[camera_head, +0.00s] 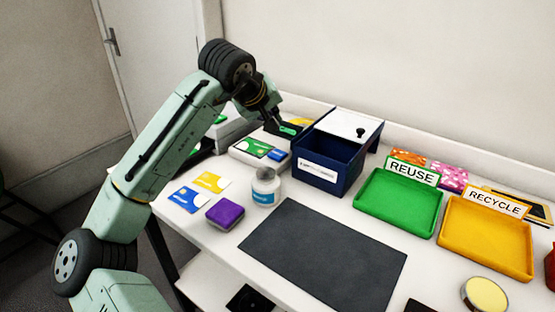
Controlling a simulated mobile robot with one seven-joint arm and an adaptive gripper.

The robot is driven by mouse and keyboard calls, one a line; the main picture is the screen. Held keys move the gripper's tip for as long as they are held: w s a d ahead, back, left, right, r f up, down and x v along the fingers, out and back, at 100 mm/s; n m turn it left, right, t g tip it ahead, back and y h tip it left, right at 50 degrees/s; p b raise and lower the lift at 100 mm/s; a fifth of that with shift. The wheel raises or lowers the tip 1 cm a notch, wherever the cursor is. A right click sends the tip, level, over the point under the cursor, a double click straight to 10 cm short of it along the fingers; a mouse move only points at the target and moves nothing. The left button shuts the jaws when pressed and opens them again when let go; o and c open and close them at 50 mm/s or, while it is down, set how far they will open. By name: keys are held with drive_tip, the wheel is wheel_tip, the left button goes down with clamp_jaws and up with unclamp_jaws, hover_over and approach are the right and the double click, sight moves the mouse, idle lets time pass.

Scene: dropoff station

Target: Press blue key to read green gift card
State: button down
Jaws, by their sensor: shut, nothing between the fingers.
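A low white unit (239,153) at the back left of the table carries a green card-like panel (251,145) and a blue key (277,155) at its right end. A dark device behind it bears another small green patch (290,129). I cannot tell which green piece is the gift card. My gripper (276,117) is shut and empty, pointing down just above the dark device, behind the white unit. It is apart from the blue key in the picture. Whether the fingertips touch the dark device cannot be told.
A navy box (325,162) with a white top stands right of the white unit. A jar (265,188), a purple block (224,213), a blue card (186,199) and a yellow card (210,181) lie in front. Green (397,229) and yellow (487,262) trays stand right. The dark mat (325,258) is clear.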

sight(274, 153)
wheel_tip(274, 153, down, 6)
drive_tip(key=b, duration=0.3)
drive_tip(key=shift+b, duration=0.3)
drive_tip(key=shift+f, duration=0.1)
idle(0.9)
drive_tip(key=shift+f, duration=0.35)
drive_tip(key=shift+f+b, duration=0.35)
drive_tip(key=shift+f, duration=0.1)
idle(0.6)
drive_tip(key=shift+r, duration=0.1)
drive_tip(key=shift+r+p, duration=0.8)
drive_tip(key=shift+p, duration=0.05)
drive_tip(key=shift+r+p, duration=2.15)
drive_tip(key=shift+r, duration=0.35)
